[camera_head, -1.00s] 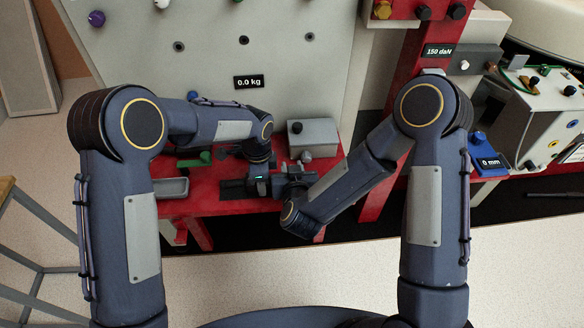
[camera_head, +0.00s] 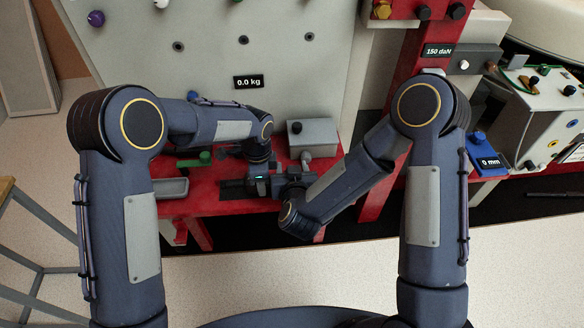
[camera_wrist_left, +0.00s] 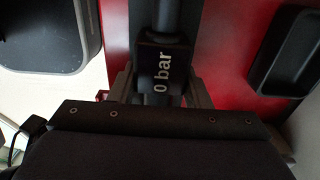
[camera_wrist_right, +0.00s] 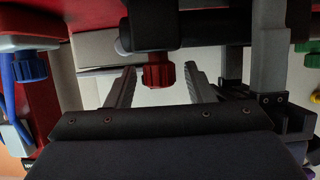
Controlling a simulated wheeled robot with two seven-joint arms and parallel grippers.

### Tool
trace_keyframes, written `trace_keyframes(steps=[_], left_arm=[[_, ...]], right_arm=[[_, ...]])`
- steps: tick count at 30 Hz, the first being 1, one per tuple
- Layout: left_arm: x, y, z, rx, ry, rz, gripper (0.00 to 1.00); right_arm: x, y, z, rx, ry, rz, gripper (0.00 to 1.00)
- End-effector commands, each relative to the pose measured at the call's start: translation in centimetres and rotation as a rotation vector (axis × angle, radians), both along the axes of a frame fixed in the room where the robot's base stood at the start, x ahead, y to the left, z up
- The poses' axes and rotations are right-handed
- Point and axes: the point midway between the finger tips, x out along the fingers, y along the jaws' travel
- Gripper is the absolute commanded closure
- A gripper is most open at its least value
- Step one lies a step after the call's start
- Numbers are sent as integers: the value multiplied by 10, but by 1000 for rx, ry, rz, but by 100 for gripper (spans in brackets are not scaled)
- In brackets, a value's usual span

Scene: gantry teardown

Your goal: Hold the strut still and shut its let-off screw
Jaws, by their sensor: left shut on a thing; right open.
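The strut is a dark cylinder with a black block (camera_wrist_left: 163,62) marked "0 bar" in the left wrist view. My left gripper (camera_wrist_left: 160,86) is shut on the strut, one finger on each side of that block. In the right wrist view the strut (camera_wrist_right: 160,27) lies crosswise, and a red ribbed knob (camera_wrist_right: 158,75), apparently the let-off screw, hangs below it. My right gripper (camera_wrist_right: 160,72) is open, with the knob between its fingertips and gaps visible on both sides. In the head view, the arms largely hide the strut and knob.
A red bench (camera_head: 180,206) carries a grey tray (camera_head: 171,187) and a grey box (camera_head: 314,134) close to the grippers. A large grey panel (camera_head: 330,70) stands behind, with a "0.0 kg" display (camera_head: 248,82). A blue "0 mm" block (camera_head: 488,163) is at the right.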

Motion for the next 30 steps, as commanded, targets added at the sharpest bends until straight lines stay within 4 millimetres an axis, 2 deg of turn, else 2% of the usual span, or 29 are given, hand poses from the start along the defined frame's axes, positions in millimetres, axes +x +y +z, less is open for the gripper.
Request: trace_keyframes(steps=[5,12,18,23,30], left_arm=[[0,0,0,-1,0,0,86],[0,0,0,0,0,0,86],[0,0,0,0,0,0,86],[0,0,0,0,0,0,86],[0,0,0,0,0,0,86]], right_arm=[[-22,2,9,-1,-1,6,52],[-70,2,29,0,-1,7,52],[-99,2,41,1,-1,4,52],[-108,1,45,0,0,2,52],[-109,1,45,0,0,0,52]])
